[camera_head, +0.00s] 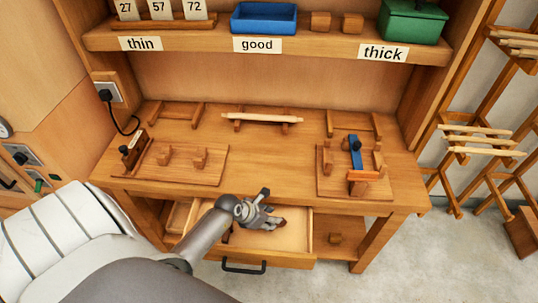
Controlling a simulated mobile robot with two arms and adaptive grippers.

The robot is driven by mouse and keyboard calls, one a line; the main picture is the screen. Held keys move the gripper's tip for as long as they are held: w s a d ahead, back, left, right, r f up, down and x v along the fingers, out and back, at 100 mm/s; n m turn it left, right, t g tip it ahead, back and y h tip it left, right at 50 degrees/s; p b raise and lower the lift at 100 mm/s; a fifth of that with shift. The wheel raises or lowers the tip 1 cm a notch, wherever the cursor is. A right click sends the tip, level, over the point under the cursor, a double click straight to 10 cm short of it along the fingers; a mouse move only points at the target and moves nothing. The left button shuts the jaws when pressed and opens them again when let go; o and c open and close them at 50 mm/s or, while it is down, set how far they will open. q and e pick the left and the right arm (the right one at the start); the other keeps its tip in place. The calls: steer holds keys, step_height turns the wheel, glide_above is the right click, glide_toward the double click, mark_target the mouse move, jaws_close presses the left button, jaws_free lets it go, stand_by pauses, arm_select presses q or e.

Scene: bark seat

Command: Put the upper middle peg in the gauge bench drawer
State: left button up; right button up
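A pale wooden peg (262,117) lies level across a two-post rest at the upper middle of the gauge bench top (255,150). The bench drawer (292,229) is pulled out below the front edge, with its dark handle (244,267) at the front. My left gripper (273,209) is over the open drawer, apart from the peg. Its fingers look spread, with nothing clearly between them. My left arm hides the drawer's left part. My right gripper is not in view.
A left fixture (180,172) and a right fixture with a blue lever (355,152) stand on the bench. Empty rests stand at upper left (175,113) and upper right (354,125). Above is a shelf (215,43) with bins. A rack (475,140) holds pale sticks at right.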

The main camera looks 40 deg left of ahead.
arm_select(q)
steer(key=shift+o, duration=0.6)
steer(key=shift+s+a+r, duration=0.1)
steer(key=shift+s+r, duration=0.1)
steer(key=v, duration=1.1)
steer(key=shift+r, duration=0.25)
